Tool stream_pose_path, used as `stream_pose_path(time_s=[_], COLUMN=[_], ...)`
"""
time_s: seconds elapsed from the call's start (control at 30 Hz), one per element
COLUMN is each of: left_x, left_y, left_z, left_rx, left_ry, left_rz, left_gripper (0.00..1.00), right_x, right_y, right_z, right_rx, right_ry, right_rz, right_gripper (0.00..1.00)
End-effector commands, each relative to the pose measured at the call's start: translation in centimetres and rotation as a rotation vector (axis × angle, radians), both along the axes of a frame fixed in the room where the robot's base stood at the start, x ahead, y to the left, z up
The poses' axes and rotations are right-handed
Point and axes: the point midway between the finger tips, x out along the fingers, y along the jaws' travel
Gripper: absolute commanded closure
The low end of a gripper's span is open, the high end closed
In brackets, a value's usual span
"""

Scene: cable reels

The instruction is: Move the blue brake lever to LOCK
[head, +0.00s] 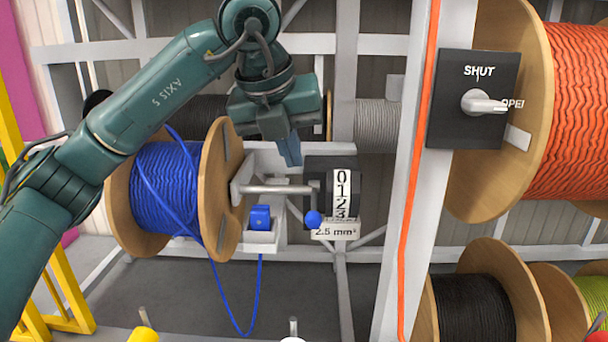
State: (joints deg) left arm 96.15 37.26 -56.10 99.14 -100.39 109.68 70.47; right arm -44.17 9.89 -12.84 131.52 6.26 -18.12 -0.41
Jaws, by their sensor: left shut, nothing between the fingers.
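A small blue ball knob (313,218) sits at the lower left of the black counter box, at the end of a short arm. A blue block (260,217) sits on a white bracket beside the blue cable reel. I cannot tell which of these is the brake lever, and no LOCK label is readable. My left gripper (290,160) points down, fingers together and empty, above the bracket and left of the counter, apart from the knob and block. My right gripper is not in view.
The blue cable reel (165,195) stands under my left arm. The counter (343,193) reads 0, 1, 2, 3 downward. A black switch plate (445,120) marked SHUT and OPEN is on the right, its handle (482,102) toward OPEN. A yellow knob (143,335) shows at the bottom.

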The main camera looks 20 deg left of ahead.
Motion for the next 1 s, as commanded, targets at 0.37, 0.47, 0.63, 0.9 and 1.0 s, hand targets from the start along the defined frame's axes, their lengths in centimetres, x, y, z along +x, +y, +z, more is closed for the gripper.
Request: stream_pose_path(time_s=[0.37, 0.47, 0.63, 0.9, 1.0], left_x=[3.3, 4.1, 5.1, 5.6, 5.6], left_y=[-0.5, -0.7, -0.9, -1.0, -1.0], left_z=[-7.1, -8.8, -10.7, -11.7, -11.7], left_rx=[0.003, 0.004, 0.003, 0.003, 0.003], left_ry=[0.004, 0.003, 0.002, -0.001, -0.001], left_rz=[-0.002, -0.003, -0.003, -0.004, -0.004], left_gripper=[1.0, 1.0, 1.0, 1.0, 1.0], right_x=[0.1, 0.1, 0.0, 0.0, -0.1], right_y=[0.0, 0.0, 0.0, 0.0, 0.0], right_z=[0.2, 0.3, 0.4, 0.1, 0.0], right_rx=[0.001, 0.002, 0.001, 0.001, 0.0], right_ry=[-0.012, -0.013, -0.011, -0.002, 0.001], right_rz=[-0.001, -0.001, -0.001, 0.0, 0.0], right_gripper=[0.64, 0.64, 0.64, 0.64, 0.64])
